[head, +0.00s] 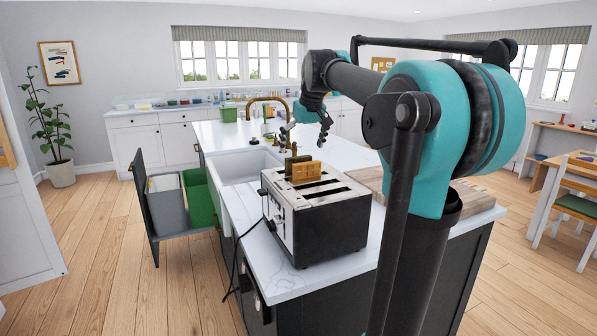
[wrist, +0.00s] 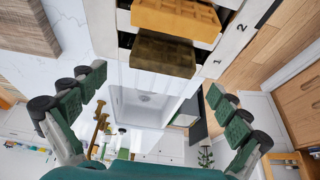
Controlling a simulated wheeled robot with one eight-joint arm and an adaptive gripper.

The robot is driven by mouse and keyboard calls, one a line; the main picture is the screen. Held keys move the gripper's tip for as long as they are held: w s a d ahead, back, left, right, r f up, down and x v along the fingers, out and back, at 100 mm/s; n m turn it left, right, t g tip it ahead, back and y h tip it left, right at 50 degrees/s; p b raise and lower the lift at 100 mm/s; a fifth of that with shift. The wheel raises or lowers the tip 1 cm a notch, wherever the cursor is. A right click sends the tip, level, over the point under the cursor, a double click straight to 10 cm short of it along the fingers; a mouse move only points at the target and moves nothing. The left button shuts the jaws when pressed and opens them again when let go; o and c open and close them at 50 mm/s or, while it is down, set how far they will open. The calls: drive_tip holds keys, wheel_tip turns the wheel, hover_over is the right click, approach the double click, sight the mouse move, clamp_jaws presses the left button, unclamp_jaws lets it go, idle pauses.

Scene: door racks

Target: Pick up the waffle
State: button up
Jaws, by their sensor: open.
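A golden-brown waffle (head: 306,171) stands upright in a slot of the toaster (head: 345,223), its top sticking out. A darker, olive-coloured waffle-like piece (head: 290,167) stands in the slot beside it. In the wrist view, the golden waffle (wrist: 176,18) is at the top edge and the darker piece (wrist: 163,54) is just below it. My gripper (head: 304,139) is above and behind the toaster in the head view, open and empty. Its green-padded fingers (wrist: 157,82) are spread apart in the wrist view, touching neither piece. The lower parts of both pieces are hidden in the slots.
The toaster stands on a white counter (head: 278,262) beside a sink (head: 243,166). A wooden board (head: 472,197) lies to the right, partly behind my arm. An open pull-out with grey and green bins (head: 199,197) stands at the left. A tall brass tap (head: 267,99) rises behind the sink.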

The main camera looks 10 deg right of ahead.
sight(299, 157)
drive_tip(key=shift+x, duration=2.75)
drive_tip(key=shift+s+a, duration=0.1)
drive_tip(key=shift+s, duration=0.1)
drive_tip(key=c, duration=1.2)
drive_tip(key=shift+r, duration=0.1)
wheel_tip(299, 157, up, 29)
drive_tip(key=shift+r, duration=0.15)
